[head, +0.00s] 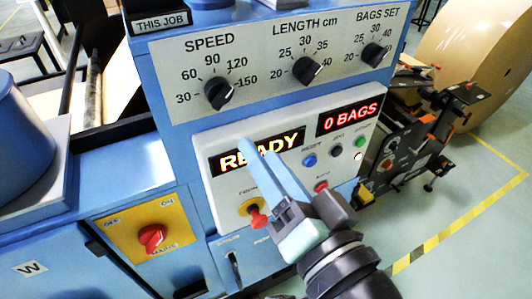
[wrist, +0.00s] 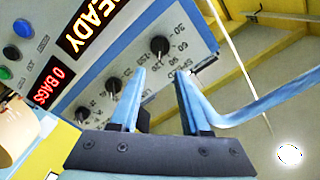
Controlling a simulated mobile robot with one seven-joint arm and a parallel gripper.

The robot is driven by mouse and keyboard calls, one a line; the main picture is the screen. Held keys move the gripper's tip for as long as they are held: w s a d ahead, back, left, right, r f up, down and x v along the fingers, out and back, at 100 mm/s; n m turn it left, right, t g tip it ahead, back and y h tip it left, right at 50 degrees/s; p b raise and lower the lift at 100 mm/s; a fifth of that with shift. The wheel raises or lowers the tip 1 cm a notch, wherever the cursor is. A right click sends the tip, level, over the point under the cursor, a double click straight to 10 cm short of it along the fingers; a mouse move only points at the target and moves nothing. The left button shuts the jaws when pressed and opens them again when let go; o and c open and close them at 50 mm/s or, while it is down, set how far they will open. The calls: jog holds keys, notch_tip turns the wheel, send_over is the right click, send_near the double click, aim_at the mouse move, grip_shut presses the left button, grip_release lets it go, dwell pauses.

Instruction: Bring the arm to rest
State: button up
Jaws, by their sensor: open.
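My gripper (head: 258,150) is in front of the blue machine's control panel in the head view, its pale blue fingers pointing up and to the left across the READY display (head: 262,152). In the wrist view my gripper (wrist: 161,76) shows two separate fingers with nothing between them. The SPEED, LENGTH and BAGS SET dials (wrist: 113,85) lie beyond the fingertips there. I cannot tell from the head view how far the fingers are from the panel. My arm (head: 345,270) comes in from the lower right.
The panel's second display (head: 349,116) reads 0 BAGS, with several coloured buttons below. A red mains knob (head: 152,237) sits on a yellow plate at lower left. A large kraft roll (head: 470,65) stands at upper right. Open floor (head: 470,240) with yellow-black tape lies at right.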

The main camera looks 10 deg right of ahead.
jog(key=w+a+r+n+t+h, duration=0.1)
jog(key=w+r+n+t, duration=0.15)
jog(key=r, duration=0.55)
jog(key=w+a+r+n+t+h, duration=0.1)
jog(key=r+t+h, duration=0.15)
jog(key=r, duration=0.55)
jog(key=s+a+r+n+t+h, duration=0.1)
jog(key=s+r+t, duration=0.1)
jog(key=r, duration=0.4)
jog(key=s+a+r+n+t+h, duration=0.1)
jog(key=s+r+t, duration=0.2)
jog(key=r, duration=0.4)
jog(key=shift+a+r, duration=0.15)
jog(key=shift+r, duration=0.15)
